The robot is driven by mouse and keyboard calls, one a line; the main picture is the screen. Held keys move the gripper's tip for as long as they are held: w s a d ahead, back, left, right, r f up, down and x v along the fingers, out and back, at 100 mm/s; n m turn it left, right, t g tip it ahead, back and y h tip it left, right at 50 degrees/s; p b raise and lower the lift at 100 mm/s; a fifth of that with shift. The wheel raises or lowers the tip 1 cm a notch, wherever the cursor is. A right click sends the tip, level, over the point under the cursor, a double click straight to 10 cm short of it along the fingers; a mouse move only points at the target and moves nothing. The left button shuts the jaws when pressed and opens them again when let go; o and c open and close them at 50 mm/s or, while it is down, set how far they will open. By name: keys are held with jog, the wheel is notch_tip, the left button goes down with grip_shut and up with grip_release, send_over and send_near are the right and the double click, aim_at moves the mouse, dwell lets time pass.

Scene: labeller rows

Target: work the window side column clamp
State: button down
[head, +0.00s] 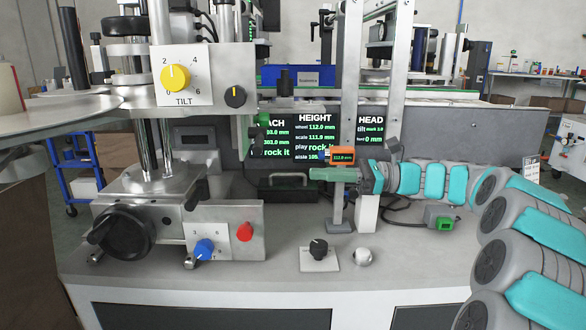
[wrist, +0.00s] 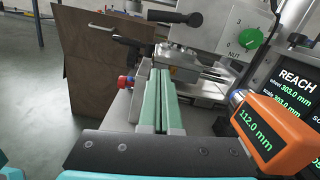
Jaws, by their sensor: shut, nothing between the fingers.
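My gripper (head: 335,174) is at the middle of the head view, above the bench, with its green fingers together and empty. In the wrist view the shut fingers (wrist: 160,100) point toward the labeller's base, apart from it. The labeller's two columns (head: 155,150) rise from a metal block at the left. A black lever (head: 196,198) sits at the right of that block. In the wrist view a black handle (wrist: 132,46) shows just beyond the fingertips, and a second black lever (wrist: 175,17) shows above it. I cannot tell which one is the window side clamp.
A black handwheel (head: 124,233), blue knob (head: 204,249) and red knob (head: 245,231) are on the base. An orange gauge (head: 342,156) stands beside my gripper. A black dial (head: 318,249) and a silver ball (head: 364,257) sit on the bench. The front bench is otherwise mostly clear.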

aim_at(256, 141)
jog(key=a+r, duration=0.4)
jog(key=a, duration=0.6)
jog(key=shift+s+a+r+b, duration=0.15)
jog(key=shift+r+b, duration=0.05)
jog(key=shift+b, duration=0.25)
jog(key=shift+r, duration=0.15)
jog(key=r+m+p, duration=0.1)
jog(key=p, duration=0.6)
jog(key=shift+s+r, duration=0.1)
jog(key=shift+r, duration=0.15)
jog(key=shift+s+a+f, duration=0.1)
jog(key=shift+f, duration=0.25)
